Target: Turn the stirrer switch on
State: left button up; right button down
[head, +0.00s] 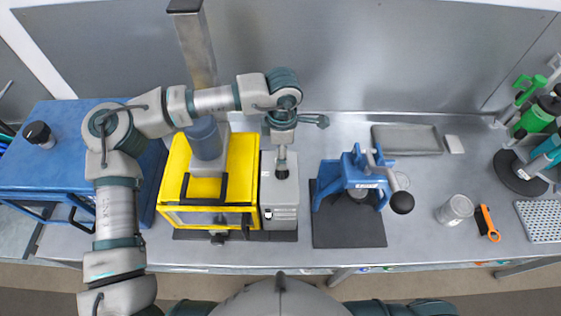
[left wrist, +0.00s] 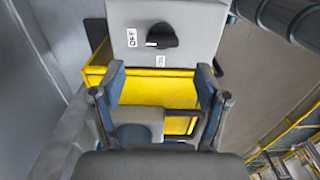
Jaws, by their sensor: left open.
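The stirrer switch is a black knob (left wrist: 162,37) on a light grey panel (left wrist: 200,18) in the left wrist view. Its white mark points left towards the OFF label (left wrist: 132,38); a second small label (left wrist: 160,61) sits below it. In the head view the grey control box (head: 281,196) stands right of the yellow drum enclosure (head: 180,172). My left gripper (head: 282,160) hangs over this box and hides part of its top. In the left wrist view its fingers (left wrist: 162,85) are spread and empty, apart from the knob. My right gripper is not in view.
A blue press (head: 352,172) with a black ball lever stands on a dark mat right of the box. A tin (head: 455,210) and an orange-handled tool (head: 487,222) lie further right. A blue cabinet (head: 75,140) is at left.

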aim_at(279, 172)
pick_arm(q)
jog(key=f, duration=0.4)
jog(key=d+f+p, duration=0.1)
jog(key=f, duration=0.1)
jog(key=shift+s+f, duration=0.1)
jog(key=shift+s, duration=0.1)
jog(key=shift+a+f, duration=0.5)
jog(key=shift+f, duration=0.05)
jog(key=shift+w+a, duration=0.1)
jog(key=shift+a, duration=0.25)
jog(key=shift+d, duration=0.45)
jog(key=c, duration=1.2)
jog(key=shift+o, duration=0.2)
jog(key=shift+a, duration=0.1)
